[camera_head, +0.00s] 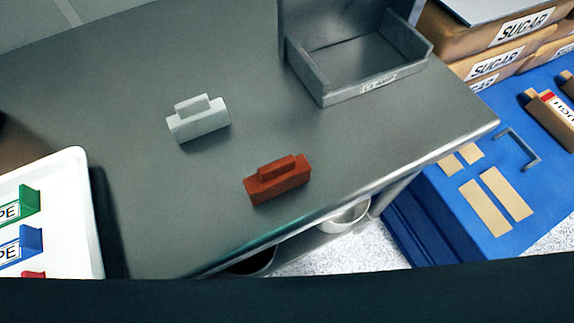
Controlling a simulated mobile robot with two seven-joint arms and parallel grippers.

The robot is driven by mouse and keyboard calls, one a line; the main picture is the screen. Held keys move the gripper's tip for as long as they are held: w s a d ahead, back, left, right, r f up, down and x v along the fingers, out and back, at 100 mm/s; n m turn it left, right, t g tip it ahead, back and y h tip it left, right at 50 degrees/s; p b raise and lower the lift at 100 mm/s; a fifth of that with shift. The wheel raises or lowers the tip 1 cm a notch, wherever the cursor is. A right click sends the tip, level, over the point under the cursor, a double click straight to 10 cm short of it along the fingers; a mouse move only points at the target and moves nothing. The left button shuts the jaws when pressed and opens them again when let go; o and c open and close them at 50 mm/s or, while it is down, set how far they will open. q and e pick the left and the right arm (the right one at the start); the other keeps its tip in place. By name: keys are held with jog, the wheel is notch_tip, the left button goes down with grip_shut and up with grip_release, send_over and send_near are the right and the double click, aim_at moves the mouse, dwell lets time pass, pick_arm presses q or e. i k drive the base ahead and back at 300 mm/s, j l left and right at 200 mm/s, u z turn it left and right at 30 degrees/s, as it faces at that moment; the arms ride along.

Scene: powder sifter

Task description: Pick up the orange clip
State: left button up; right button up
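A reddish-orange block-shaped clip (278,181) with a raised ridge on top lies on the grey metal table, near its front edge. It is the only object of about that colour lying loose on the table. Neither of my grippers shows in the head view, so nothing is seen touching the clip.
A similar pale grey clip (198,119) lies further back on the metal table (130,90). A grey open tray (375,90) stands at the back right. A white tray (85,215) with coloured labelled pieces is at left. A blue surface (440,205) and sugar bags (500,60) are at right.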

aim_at(274, 178)
jog(key=k+j, duration=0.1)
jog(key=k, duration=0.5)
jog(key=u, duration=3.3)
